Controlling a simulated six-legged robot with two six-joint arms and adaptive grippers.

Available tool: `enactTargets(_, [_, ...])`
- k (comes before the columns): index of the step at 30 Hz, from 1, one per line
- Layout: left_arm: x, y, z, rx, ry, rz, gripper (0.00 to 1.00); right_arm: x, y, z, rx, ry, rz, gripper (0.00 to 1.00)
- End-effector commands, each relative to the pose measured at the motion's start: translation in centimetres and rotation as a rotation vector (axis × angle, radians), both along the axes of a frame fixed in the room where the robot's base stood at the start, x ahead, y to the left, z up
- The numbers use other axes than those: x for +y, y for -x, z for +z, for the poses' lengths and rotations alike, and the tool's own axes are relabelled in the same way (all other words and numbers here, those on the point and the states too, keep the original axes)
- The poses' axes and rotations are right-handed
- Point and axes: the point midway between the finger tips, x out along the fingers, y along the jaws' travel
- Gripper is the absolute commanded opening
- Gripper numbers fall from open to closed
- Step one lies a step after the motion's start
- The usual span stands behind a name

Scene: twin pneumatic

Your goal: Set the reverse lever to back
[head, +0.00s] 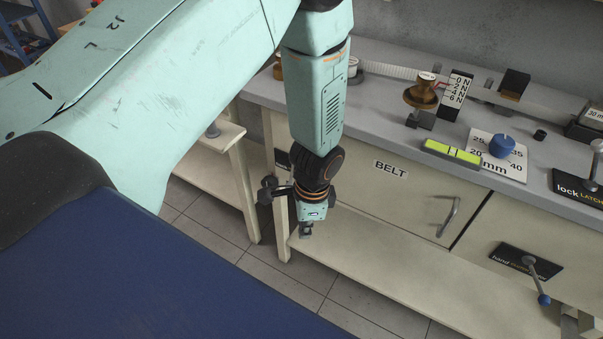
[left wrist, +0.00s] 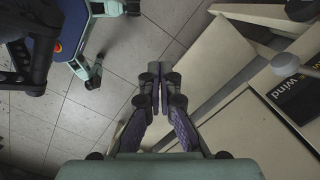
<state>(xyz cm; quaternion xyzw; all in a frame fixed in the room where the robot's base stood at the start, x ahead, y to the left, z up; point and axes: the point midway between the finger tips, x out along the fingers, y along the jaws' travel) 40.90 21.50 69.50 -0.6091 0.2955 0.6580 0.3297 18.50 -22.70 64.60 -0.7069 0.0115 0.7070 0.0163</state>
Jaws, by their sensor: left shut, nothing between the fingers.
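I see no lever labelled reverse in either view. A lever with a blue knob (head: 544,298) hangs from a black plate (head: 524,262) on the bench front at the lower right; its label starts with "hand" and the rest is partly covered. My left gripper (head: 306,231) points down in front of the bench, below the worktop and well left of that lever. In the left wrist view its fingers (left wrist: 159,88) are together and empty, over the floor and touching nothing. My right gripper is out of view.
The bench front carries a BELT label (head: 390,169) and a door handle (head: 447,217). A blue knob (head: 502,145) and a yellow-green level (head: 453,154) are on the worktop (head: 375,107). A black plate marked "wind" (left wrist: 299,92) shows in the wrist view. Tiled floor (head: 215,232) is clear.

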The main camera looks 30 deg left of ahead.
Motion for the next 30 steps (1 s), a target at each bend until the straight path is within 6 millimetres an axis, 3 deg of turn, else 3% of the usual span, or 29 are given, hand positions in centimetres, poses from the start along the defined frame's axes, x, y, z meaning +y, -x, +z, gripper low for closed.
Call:
enactTargets(1, [-0.1,-2.2,2.4,-0.004,-0.017,-0.072,0.00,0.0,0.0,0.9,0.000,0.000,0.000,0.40])
enactTargets(6, [-0.2,-6.8,8.5,0.027,-0.075,-0.285,0.00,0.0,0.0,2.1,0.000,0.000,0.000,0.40])
enactTargets(12, [-0.3,-9.3,12.9,0.061,-0.117,-0.420,0.00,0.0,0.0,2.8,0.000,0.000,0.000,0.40])
enactTargets(18, [-0.3,-9.9,14.2,0.072,-0.130,-0.458,0.00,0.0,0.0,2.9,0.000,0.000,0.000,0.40])
enactTargets(30, [-0.1,-9.7,13.4,0.075,-0.129,-0.456,0.00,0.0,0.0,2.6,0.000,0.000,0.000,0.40])
